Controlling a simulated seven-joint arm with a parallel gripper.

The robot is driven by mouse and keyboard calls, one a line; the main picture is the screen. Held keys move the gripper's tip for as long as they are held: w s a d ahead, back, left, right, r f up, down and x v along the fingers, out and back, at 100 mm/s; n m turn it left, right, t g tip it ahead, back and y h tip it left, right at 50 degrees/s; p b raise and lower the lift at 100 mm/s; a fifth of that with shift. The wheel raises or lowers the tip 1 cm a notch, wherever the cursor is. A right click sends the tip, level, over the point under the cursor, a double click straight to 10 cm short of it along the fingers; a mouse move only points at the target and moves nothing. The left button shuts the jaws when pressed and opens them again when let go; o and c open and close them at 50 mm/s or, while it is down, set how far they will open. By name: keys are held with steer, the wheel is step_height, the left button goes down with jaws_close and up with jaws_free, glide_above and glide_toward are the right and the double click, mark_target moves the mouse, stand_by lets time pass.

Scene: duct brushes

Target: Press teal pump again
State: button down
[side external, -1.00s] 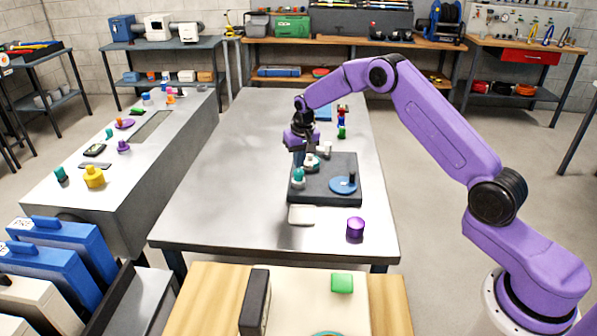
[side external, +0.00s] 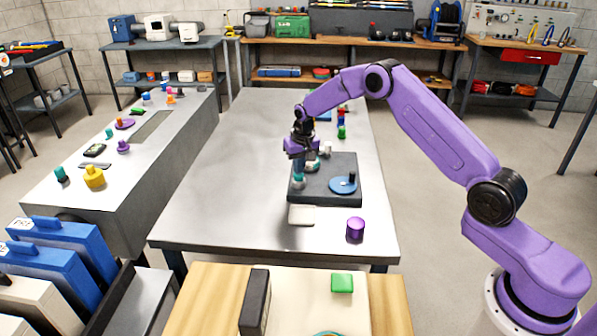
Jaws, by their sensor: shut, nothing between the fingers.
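A dark board (side external: 325,192) lies on the metal table. At its left front is a small teal piece (side external: 298,181) on a pale base, which I take for the teal pump. My gripper (side external: 299,168) is shut and points down right above this teal piece. I cannot tell whether the fingertips touch its top. Behind it, a second teal-and-pale piece (side external: 312,166) is partly hidden by my gripper.
A blue disc (side external: 341,185) with a dark knob sits at the board's right. A white pad (side external: 301,215) and a purple cylinder (side external: 355,228) are in front of the board. Small coloured pieces (side external: 341,131) stand behind it. The table's left side is clear.

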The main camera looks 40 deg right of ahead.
steer(key=shift+f, duration=0.25)
steer(key=shift+r, duration=0.75)
steer(key=shift+w+v, duration=0.2)
steer(key=shift+v, duration=0.7)
steer(key=shift+w+v, duration=0.15)
steer(key=shift+v, duration=0.75)
steer(key=shift+w+v, duration=0.2)
steer(key=shift+v, duration=0.7)
steer(key=shift+d+r, duration=0.15)
steer(key=shift+r, duration=0.25)
